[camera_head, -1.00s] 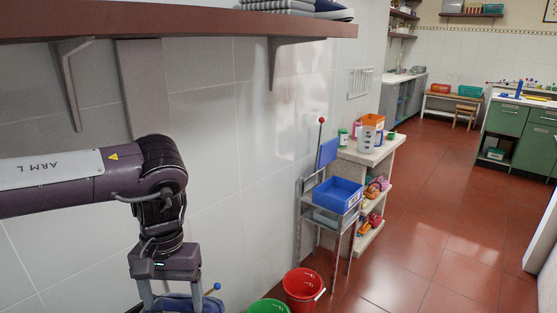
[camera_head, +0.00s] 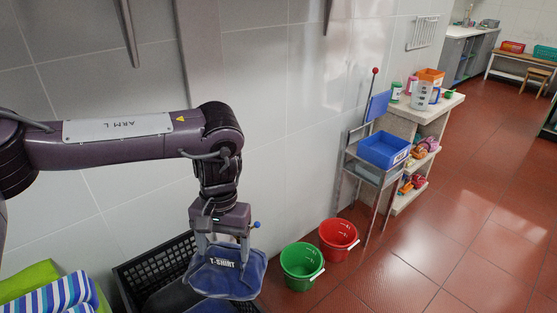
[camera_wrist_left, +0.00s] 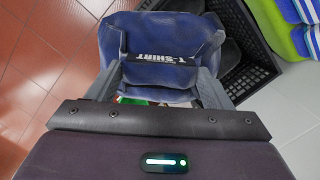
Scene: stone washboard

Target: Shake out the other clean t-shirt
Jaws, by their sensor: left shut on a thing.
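A dark blue t-shirt (camera_head: 228,277) with a black label reading "T-SHIRT" hangs from my left gripper (camera_head: 220,243), bunched up and not spread out. In the left wrist view the t-shirt (camera_wrist_left: 160,42) sits between the two fingers of my left gripper (camera_wrist_left: 160,82), which is shut on it. The gripper holds it above and in front of a black crate (camera_head: 150,262), which also shows in the left wrist view (camera_wrist_left: 238,62). Dark cloth shows inside the crate, partly hidden by the t-shirt. My right gripper is not in view.
Green and blue-striped cloths (camera_head: 50,295) lie left of the crate. A green bucket (camera_head: 302,268) and a red bucket (camera_head: 338,238) stand on the floor to the right. A metal stand with a blue tray (camera_head: 384,150) is beyond them. Red floor at right is open.

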